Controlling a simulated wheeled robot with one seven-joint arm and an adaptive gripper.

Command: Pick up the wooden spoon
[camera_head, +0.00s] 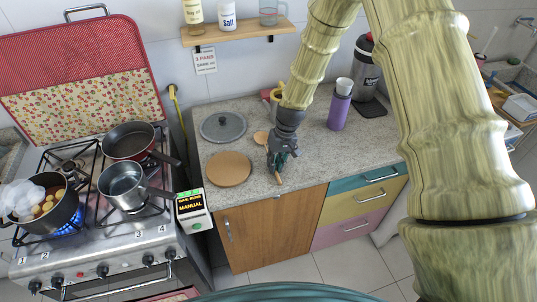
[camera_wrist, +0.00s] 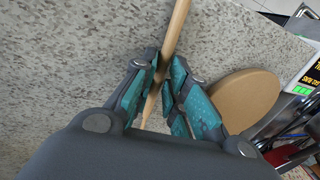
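The wooden spoon shows in the head view with its bowl (camera_head: 261,137) to the upper left of my gripper and its handle end poking out below. In the wrist view the pale spoon handle (camera_wrist: 178,28) runs slantwise between the fingers. My gripper (camera_head: 278,158) is low over the counter, and its teal-padded fingers (camera_wrist: 165,68) are closed in on both sides of the handle. Part of the handle is hidden by the gripper. I cannot tell whether the spoon is clear of the counter.
A round wooden board (camera_head: 229,169) and a grey pot lid (camera_head: 223,126) lie left of my gripper. A purple bottle (camera_head: 339,108) and a coffee maker (camera_head: 367,70) stand to the right. The stove (camera_head: 95,235) with pots is farther left. A shelf (camera_head: 237,33) hangs above.

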